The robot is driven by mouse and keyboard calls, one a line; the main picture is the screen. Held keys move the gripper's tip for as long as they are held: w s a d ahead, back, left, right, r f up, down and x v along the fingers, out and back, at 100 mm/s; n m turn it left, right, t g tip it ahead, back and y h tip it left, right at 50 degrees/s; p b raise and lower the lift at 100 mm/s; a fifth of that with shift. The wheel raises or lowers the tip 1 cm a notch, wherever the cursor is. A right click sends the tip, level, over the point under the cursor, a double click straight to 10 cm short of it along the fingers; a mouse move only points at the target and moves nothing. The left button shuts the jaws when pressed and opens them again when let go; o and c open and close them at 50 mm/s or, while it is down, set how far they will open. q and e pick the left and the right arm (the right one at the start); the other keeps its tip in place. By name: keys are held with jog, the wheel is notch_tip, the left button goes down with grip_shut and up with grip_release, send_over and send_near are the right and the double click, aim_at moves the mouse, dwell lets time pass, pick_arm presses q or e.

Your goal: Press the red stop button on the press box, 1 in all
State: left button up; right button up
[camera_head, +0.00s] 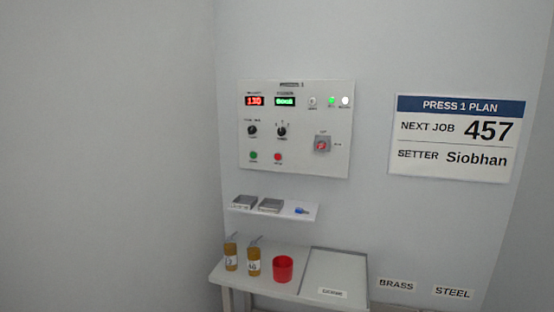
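The press box (311,161) is a pale grey panel on the wall, in the middle of the head view. The red stop button (278,157) is small and round, at the panel's lower left, to the right of a green button (253,155). A larger red control (321,145) on a grey square plate sits further right on the panel. Nothing covers the buttons. Neither of my grippers shows in this view.
A plan sign (455,138) hangs at the right.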

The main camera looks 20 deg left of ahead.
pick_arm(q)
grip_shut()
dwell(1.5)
